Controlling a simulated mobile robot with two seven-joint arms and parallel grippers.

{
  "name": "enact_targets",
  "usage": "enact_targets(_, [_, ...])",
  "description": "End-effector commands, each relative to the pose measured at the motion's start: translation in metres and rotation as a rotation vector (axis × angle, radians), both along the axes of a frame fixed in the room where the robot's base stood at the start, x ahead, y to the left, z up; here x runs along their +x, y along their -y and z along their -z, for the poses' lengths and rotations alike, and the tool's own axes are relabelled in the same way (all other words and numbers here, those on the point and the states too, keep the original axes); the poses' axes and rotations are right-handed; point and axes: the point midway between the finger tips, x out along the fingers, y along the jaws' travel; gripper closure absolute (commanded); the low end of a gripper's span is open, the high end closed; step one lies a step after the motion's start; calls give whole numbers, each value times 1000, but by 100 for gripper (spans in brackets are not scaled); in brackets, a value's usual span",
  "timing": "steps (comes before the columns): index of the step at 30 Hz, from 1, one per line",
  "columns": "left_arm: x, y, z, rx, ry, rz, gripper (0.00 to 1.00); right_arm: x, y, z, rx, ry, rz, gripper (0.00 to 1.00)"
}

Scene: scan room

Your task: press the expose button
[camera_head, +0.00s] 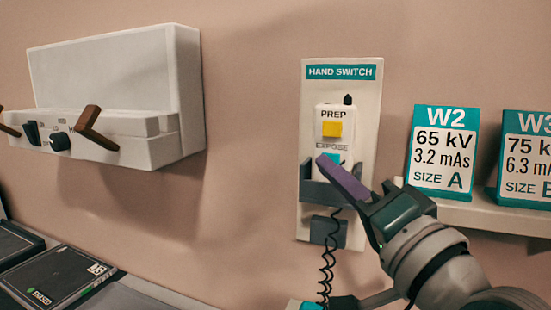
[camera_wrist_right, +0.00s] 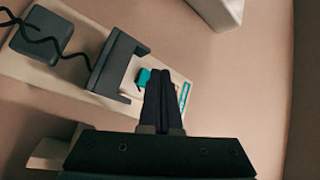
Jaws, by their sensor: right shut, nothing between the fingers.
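The white hand switch (camera_head: 346,118) sits upright in a dark cradle (camera_head: 316,192) on a wall plate labelled HAND SWITCH (camera_head: 341,72). Its yellow PREP button (camera_head: 332,129) is in full view. Below it, the teal EXPOSE button (camera_head: 334,158) is partly hidden behind my right gripper (camera_head: 322,160). In the right wrist view, the teal button (camera_wrist_right: 142,77) shows just left of the shut fingertips (camera_wrist_right: 160,72). The fingers are empty and point at the switch near this button. I cannot tell whether they touch it. My left gripper is not in view.
A coiled black cord (camera_head: 327,265) hangs below the switch. Cards W2 (camera_head: 444,150) and W3 (camera_head: 528,155) stand on a shelf (camera_head: 470,214) at right. A white wall unit (camera_head: 115,75) with brown levers is at left. Dark panels (camera_head: 55,273) lie at lower left.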

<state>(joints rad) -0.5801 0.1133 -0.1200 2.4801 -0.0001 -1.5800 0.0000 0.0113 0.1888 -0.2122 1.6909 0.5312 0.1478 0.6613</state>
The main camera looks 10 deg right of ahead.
Motion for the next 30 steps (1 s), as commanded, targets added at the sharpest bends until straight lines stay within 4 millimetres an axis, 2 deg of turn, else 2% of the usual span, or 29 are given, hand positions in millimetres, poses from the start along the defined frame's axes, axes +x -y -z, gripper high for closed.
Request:
enact_targets(16, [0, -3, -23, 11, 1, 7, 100, -39, -26, -1, 2, -1, 0, 100])
enact_targets(30, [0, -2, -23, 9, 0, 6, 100, -41, -28, 0, 0, 0, 0, 100])
